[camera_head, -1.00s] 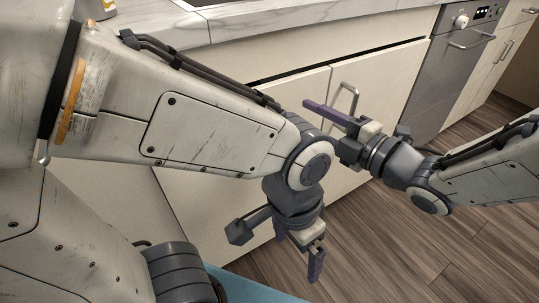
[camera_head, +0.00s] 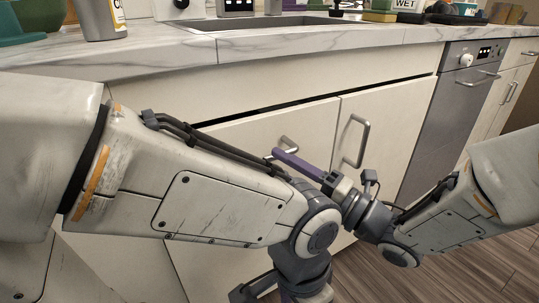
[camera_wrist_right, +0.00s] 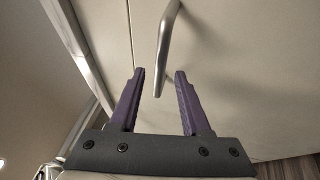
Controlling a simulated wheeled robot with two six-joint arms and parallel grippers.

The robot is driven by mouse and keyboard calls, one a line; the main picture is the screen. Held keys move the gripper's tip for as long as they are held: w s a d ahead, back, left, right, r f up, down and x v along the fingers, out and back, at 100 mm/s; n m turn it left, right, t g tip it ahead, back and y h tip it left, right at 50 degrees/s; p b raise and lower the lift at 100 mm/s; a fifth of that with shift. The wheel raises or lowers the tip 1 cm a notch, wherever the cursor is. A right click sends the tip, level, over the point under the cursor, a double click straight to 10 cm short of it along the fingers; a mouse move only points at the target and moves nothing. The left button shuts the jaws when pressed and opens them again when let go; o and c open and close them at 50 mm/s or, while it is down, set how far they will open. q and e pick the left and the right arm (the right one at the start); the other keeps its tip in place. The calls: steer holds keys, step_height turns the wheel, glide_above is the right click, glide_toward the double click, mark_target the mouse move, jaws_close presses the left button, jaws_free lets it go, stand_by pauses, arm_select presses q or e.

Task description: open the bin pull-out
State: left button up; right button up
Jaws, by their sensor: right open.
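Two cream cabinet fronts stand side by side under the counter, the left front (camera_head: 225,135) and the right front (camera_head: 400,110). I cannot tell by looks which one is the bin pull-out. The left front has a metal handle (camera_head: 289,146), partly hidden by my right gripper (camera_head: 279,154). The right front has a bar handle (camera_head: 356,140). Both fronts look closed. In the right wrist view my right gripper (camera_wrist_right: 159,74) is open and empty, with a handle (camera_wrist_right: 166,45) just ahead between its purple fingers. My left gripper (camera_head: 290,288) is low, its fingertips cut off by the frame.
The marble counter (camera_head: 150,62) with a sink (camera_head: 265,22) runs above the fronts. A grey dishwasher (camera_head: 450,125) stands to the right. Wood floor (camera_head: 500,270) is clear at lower right. My left arm covers much of the left front.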

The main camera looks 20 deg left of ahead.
mark_target(268, 156)
steer(key=shift+x, duration=1.8)
jaws_close()
